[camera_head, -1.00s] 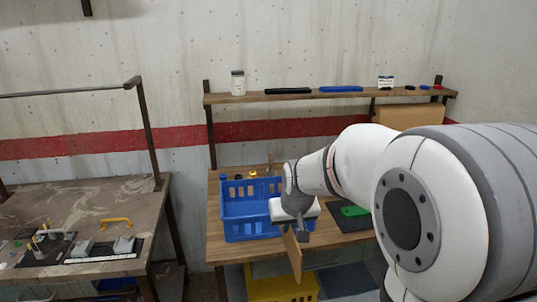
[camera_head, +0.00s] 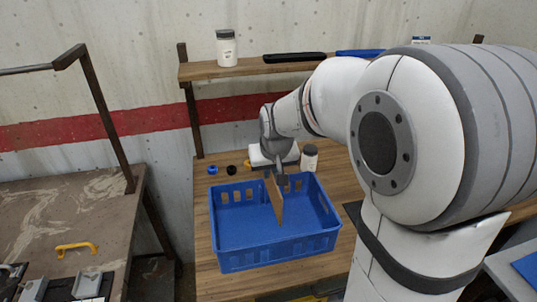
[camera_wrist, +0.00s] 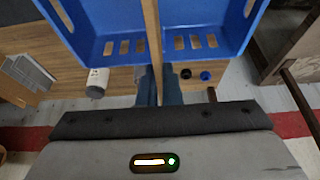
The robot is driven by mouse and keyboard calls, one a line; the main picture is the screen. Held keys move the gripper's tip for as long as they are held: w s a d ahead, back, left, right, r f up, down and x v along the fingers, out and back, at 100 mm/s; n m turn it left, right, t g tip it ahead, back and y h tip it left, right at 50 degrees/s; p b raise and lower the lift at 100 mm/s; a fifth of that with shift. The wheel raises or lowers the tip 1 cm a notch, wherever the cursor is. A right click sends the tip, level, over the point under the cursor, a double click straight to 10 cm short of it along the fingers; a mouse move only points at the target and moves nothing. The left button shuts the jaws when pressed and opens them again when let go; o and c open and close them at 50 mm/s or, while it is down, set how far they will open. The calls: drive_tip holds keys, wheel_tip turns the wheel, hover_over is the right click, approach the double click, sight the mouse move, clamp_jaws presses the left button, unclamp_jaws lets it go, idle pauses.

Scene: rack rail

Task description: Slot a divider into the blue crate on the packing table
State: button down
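The blue crate (camera_head: 275,251) stands on the wooden packing table (camera_head: 215,283), open side up. My gripper (camera_head: 276,176) is at the crate's back wall, shut on a thin brown divider (camera_head: 276,203). The divider hangs upright over the crate's middle, its lower end in front of the interior; I cannot tell whether it is inside or above it. In the wrist view the divider (camera_wrist: 152,35) shows edge-on between the fingers (camera_wrist: 159,85), crossing the crate's wall (camera_wrist: 118,45). Its lower end is out of that view.
Behind the crate are a white jar (camera_head: 309,158), a blue cap (camera_head: 212,170) and a black cap (camera_head: 231,170). A wall shelf (camera_head: 205,72) with a jar and dark items runs above. A brown side table (camera_head: 75,200) with a yellow handle (camera_head: 76,249) stands left.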

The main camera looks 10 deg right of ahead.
drive_tip(key=shift+w+d+f, duration=0.1)
drive_tip(key=shift+w, duration=0.15)
wheel_tip(320, 180, down, 7)
drive_tip(key=b, duration=0.5)
drive_tip(key=shift+s+b, duration=0.2)
drive_tip(key=shift+b, duration=0.15)
idle(0.6)
drive_tip(key=shift+f, duration=0.15)
drive_tip(key=shift+f+b, duration=3.3)
drive_tip(key=shift+f, duration=0.55)
drive_tip(key=c, duration=1.5)
unclamp_jaws()
drive_tip(key=shift+c, duration=0.2)
